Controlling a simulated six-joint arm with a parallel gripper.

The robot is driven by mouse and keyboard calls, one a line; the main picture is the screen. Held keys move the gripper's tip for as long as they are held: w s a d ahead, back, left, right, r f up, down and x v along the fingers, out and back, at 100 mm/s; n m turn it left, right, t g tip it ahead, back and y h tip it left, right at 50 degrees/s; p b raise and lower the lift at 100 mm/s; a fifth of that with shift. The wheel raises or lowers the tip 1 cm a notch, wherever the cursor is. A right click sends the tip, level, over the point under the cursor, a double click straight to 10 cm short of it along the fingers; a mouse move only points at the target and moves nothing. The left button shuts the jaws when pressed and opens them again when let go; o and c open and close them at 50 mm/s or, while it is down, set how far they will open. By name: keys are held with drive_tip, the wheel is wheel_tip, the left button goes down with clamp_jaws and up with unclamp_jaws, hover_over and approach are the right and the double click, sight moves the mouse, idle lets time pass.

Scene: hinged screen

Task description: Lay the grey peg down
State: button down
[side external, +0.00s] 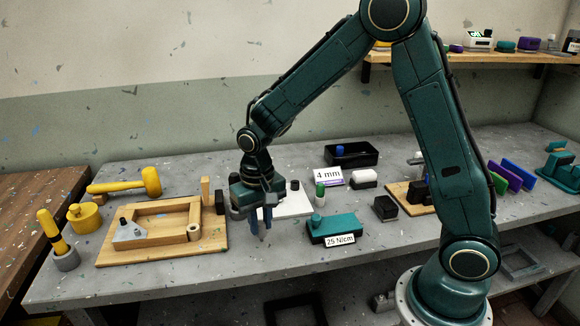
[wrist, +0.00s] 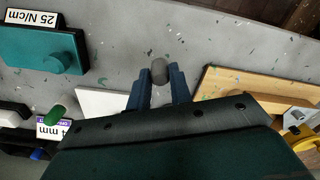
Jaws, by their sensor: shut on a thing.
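My gripper (side external: 264,222) points down above the grey bench, to the right of the wooden board. Its blue fingers are closed on the grey peg (wrist: 160,70). In the wrist view my gripper (wrist: 160,88) has the peg between its fingertips, with its rounded grey end showing beyond them. In the side view the peg is mostly hidden by the fingers. I cannot tell whether its lower end touches the bench.
The wooden board (side external: 150,257) with a frame stands left. A white plate (side external: 298,208) lies behind my gripper, and a teal block (side external: 330,228) labelled 25 N/cm lies right. A yellow mallet (side external: 125,184) lies at the back left. The bench in front is clear.

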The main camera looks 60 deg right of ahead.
drive_tip(key=shift+f, duration=0.9)
drive_tip(key=c, duration=1.2)
unclamp_jaws()
drive_tip(key=shift+r, duration=0.15)
wheel_tip(320, 180, up, 14)
drive_tip(key=shift+f, duration=0.25)
